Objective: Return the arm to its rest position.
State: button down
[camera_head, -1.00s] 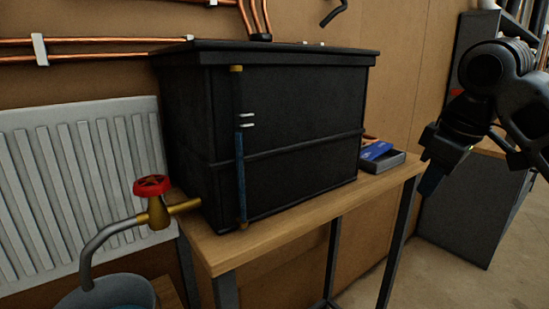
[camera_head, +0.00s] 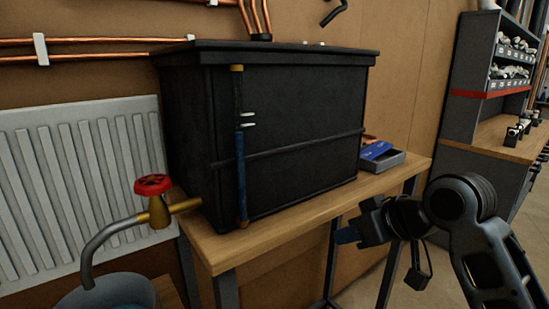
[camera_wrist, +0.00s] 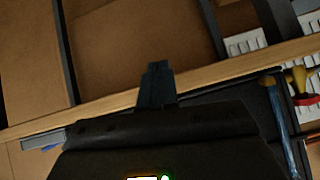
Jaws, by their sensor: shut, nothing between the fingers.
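My gripper (camera_head: 345,236) is at the lower right in the head view, in front of the wooden bench and below its top. Its dark blue fingers point left toward the bench's front. In the wrist view my gripper (camera_wrist: 157,68) shows its fingers together at the middle, with nothing between them. My dark arm bends down to the lower right corner of the head view. The gripper appears apart from the bench and tank.
A black tank (camera_head: 290,125) with a blue sight tube (camera_head: 241,180) stands on the wooden bench (camera_head: 290,221). A grey tray (camera_head: 394,160) lies right of it. A red-handled valve (camera_head: 153,185) sits over a bucket (camera_head: 105,290). Shelves (camera_head: 510,65) stand back right.

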jog(key=s+a+f+m+t+y, duration=0.1)
jog(key=s+a+f+m+t, duration=0.35)
jog(key=s+f, duration=0.3)
jog(key=s+d+f+m+t+h, duration=0.1)
jog(key=s+f+m+h, duration=0.1)
jog(key=s+f, duration=0.35)
jog(key=s+d+f+m+t+h, duration=0.1)
jog(key=s+f+m+h, duration=0.1)
jog(key=s, duration=0.6)
jog(key=s+d+r+n+h, duration=0.1)
jog(key=s+d+r, duration=0.2)
jog(key=s, duration=1)
jog(key=s+d+r+n+t+h, duration=0.1)
jog(key=s+d+r+h, duration=0.1)
jog(key=s+d, duration=0.5)
jog(key=shift+f+v, duration=0.4)
jog(key=shift+v, duration=2.65)
jog(key=shift+s+d+n, duration=0.15)
jog(key=shift+n, duration=0.1)
